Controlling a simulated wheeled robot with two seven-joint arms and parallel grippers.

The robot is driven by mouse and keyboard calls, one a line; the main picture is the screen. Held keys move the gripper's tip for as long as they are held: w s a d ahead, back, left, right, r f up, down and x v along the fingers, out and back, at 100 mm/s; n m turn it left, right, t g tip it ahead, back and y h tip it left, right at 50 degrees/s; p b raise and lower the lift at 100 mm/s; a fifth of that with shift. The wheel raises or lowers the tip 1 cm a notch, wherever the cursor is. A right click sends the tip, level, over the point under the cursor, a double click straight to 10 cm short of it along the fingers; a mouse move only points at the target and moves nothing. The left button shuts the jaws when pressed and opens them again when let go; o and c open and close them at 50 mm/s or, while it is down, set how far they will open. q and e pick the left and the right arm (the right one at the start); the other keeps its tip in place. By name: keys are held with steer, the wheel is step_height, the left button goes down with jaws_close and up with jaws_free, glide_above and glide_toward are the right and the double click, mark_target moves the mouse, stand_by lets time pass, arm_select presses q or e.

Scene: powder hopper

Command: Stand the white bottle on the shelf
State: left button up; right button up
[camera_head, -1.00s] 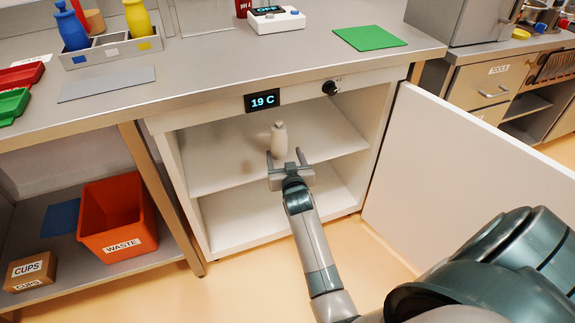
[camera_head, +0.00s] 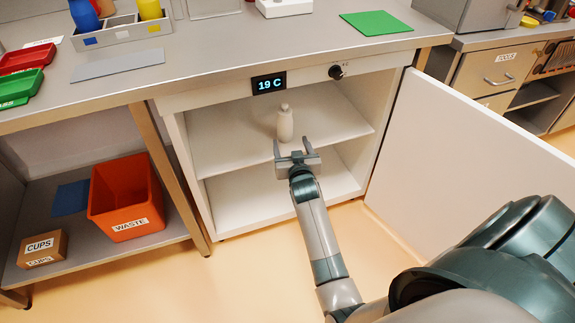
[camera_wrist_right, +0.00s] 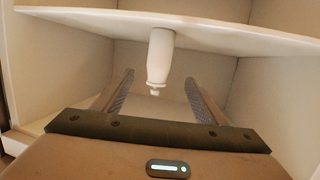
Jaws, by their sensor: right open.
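The white bottle (camera_head: 285,124) stands upright on the upper shelf (camera_head: 235,143) inside the open white cabinet. My right gripper (camera_head: 292,146) is open and empty, just in front of the bottle, with its fingers pointing into the cabinet. In the right wrist view, which is upside down, the bottle (camera_wrist_right: 160,58) shows its base against the shelf (camera_wrist_right: 230,38), and its narrow neck lies between the two spread fingers in the picture. The fingers look clear of the bottle. My left gripper is not in view.
The cabinet door (camera_head: 465,165) stands open at the right. A display reading 19 C (camera_head: 269,84) and a black knob (camera_head: 336,72) sit above the opening. An orange waste bin (camera_head: 125,197) and a cups box (camera_head: 42,248) are on a low shelf at left.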

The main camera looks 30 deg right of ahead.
steer(key=s+a+f+n+g+y, duration=0.2)
steer(key=s+a+y, duration=0.1)
steer(key=s+a, duration=0.6)
steer(key=s+a+f+n+g+y, duration=0.2)
steer(key=s+a, duration=0.7)
steer(key=s, duration=0.7)
steer(key=s+a+f+n+g+y, duration=0.3)
steer(key=s+a, duration=0.5)
steer(key=s, duration=0.5)
steer(key=shift+a+f+g+y, duration=0.3)
steer(key=shift+a+f+y, duration=0.1)
steer(key=shift+f+y, duration=0.25)
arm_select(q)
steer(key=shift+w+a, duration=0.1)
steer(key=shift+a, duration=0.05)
arm_select(e)
steer(key=shift+f, duration=0.1)
